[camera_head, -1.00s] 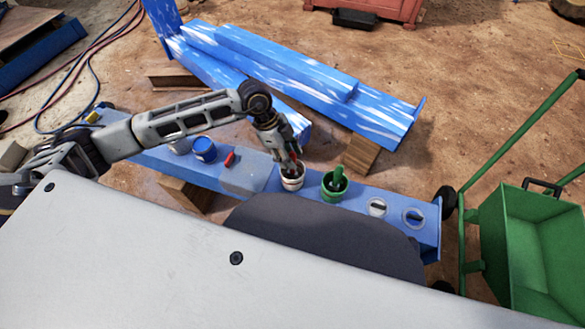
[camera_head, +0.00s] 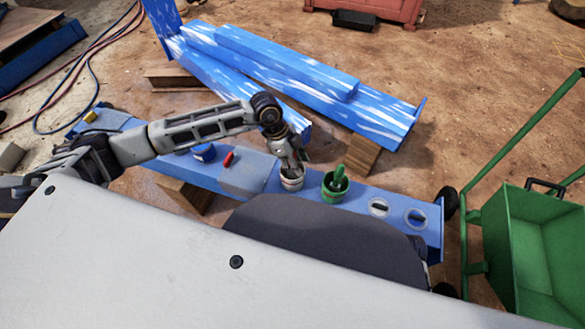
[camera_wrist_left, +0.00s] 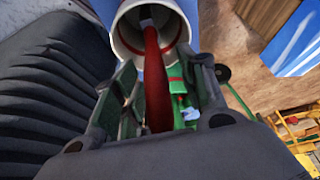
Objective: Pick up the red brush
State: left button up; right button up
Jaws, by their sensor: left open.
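The red brush (camera_wrist_left: 154,75) shows in the left wrist view as a long, curved red handle. It stands in a white pot (camera_wrist_left: 138,38), its lower end inside the pot and out of sight. My left gripper (camera_wrist_left: 160,97) is open, with its fingers on either side of the handle; I cannot tell whether either touches it. In the head view the left gripper (camera_head: 292,167) is at the mouth of the white pot (camera_head: 291,182), which stands on the blue beam. The gripper hides the brush there. My right gripper is not in view.
A green pot (camera_head: 334,190) with a green brush stands close to the right of the white pot. A blue can (camera_head: 203,153) and a small red object (camera_head: 228,159) are to the left. A green cart (camera_head: 535,240) stands at the right.

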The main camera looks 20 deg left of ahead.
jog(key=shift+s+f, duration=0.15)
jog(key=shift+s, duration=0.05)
pick_arm(q)
grip_shut()
jog(key=shift+r, duration=0.1)
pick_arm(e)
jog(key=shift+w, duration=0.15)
pick_arm(q)
jog(key=shift+r, duration=0.35)
notch_tip(320, 180, up, 9)
jog(key=p, duration=0.2)
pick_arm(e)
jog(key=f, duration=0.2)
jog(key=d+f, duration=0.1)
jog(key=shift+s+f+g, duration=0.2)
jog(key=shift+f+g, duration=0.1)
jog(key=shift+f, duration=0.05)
pick_arm(q)
jog(key=shift+r, duration=0.1)
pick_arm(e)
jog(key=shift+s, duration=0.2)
